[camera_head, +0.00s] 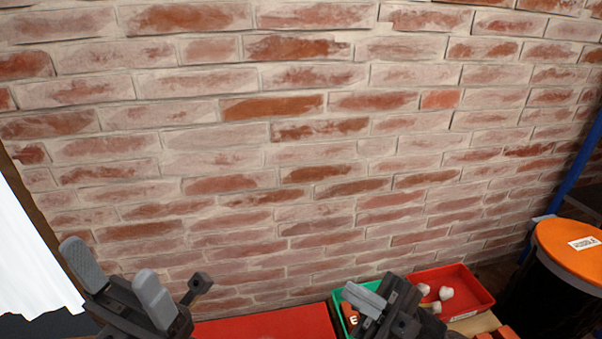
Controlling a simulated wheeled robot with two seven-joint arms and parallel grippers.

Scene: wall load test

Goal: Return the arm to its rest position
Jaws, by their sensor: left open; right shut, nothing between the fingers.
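My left gripper (118,282) is at the lower left, in front of the brick wall. Its two grey finger pads stand apart with nothing between them. My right gripper (365,300) is at the bottom, right of centre, with its fingers together and nothing held. It overlaps a green bin (342,296) and partly hides what is in it. Most of both arms is below the picture edge.
A brick wall (300,150) fills the background. A red surface (265,326) lies between the grippers. A red bin (475,287) with pale items stands right of my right gripper. A black barrel with an orange lid (560,245) and a blue post (580,165) are at the right.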

